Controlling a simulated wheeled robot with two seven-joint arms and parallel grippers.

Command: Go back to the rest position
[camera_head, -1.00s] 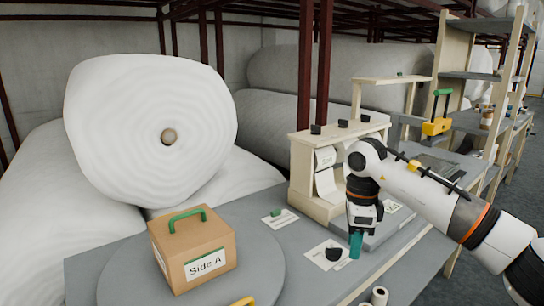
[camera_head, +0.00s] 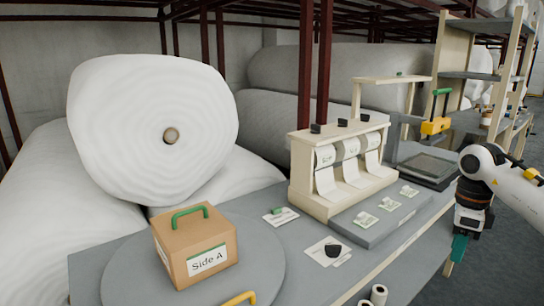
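My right gripper (camera_head: 458,250) hangs pointing down at the right of the head view, beyond the right edge of the grey table (camera_head: 300,270). Its teal tip shows edge-on, so I cannot tell whether it is open or shut. No held thing can be made out there. My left gripper is out of the picture.
A cardboard box labelled Side A (camera_head: 200,250) stands on a round grey plate (camera_head: 125,280). A label dispenser (camera_head: 340,165) stands behind a grey step with several labels. A dark flat device (camera_head: 430,167) lies near my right arm. White rolls (camera_head: 150,125) fill the back left.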

